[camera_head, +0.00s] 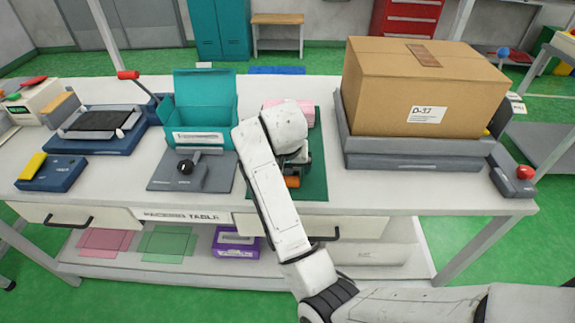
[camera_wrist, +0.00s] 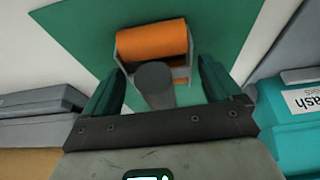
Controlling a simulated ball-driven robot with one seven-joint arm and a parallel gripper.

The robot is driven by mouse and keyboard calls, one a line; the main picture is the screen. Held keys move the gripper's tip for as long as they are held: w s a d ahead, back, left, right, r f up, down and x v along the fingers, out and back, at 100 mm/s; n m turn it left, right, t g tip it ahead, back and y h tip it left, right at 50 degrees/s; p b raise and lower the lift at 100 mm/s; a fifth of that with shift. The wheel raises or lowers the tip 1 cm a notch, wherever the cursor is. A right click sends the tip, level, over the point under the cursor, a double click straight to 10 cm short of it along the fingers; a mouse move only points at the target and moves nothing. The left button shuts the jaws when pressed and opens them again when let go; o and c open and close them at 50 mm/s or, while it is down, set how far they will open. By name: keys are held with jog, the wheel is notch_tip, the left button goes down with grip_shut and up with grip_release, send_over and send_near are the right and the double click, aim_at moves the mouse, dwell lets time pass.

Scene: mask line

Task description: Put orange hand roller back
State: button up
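The orange hand roller (camera_head: 291,182) is on the green mat (camera_head: 315,186) near the front edge of the packing table. In the wrist view the orange cylinder (camera_wrist: 152,40) sits in a grey frame, and its dark grey handle (camera_wrist: 155,84) points toward the camera. My gripper (camera_wrist: 159,76) is above the mat with its fingers on both sides of the handle. Gaps show between the fingers and the handle. In the head view my arm hides most of the handle and the gripper.
A teal open box (camera_head: 205,113) and a grey plate with a black knob (camera_head: 190,170) stand left of the mat. A pink object (camera_head: 309,112) lies at its back. A large cardboard box (camera_head: 420,88) on a grey base (camera_head: 415,153) stands to the right.

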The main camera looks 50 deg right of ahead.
jog(key=shift+o, duration=0.3)
jog(key=shift+r, duration=0.15)
jog(key=shift+r, duration=0.3)
jog(key=p+v, duration=0.4)
jog(key=v, duration=0.7)
jog(key=shift+s+a+r, duration=0.1)
jog(key=shift+a+r, duration=0.05)
jog(key=shift+r, duration=0.05)
jog(key=s+a+f+n, duration=0.3)
jog(key=s+f+n, duration=0.3)
jog(key=s+f, duration=0.6)
jog(key=s+a+f+n+y, duration=0.1)
jog(key=s+a+f+n, duration=0.1)
jog(key=s+a+f, duration=0.2)
jog(key=s+a+f+n+g+y, duration=0.1)
jog(key=s+a+f, duration=0.3)
jog(key=s, duration=0.4)
jog(key=shift+a+n+g+y, duration=0.2)
jog(key=shift+n+g+y, duration=0.1)
jog(key=shift+n+y, duration=0.3)
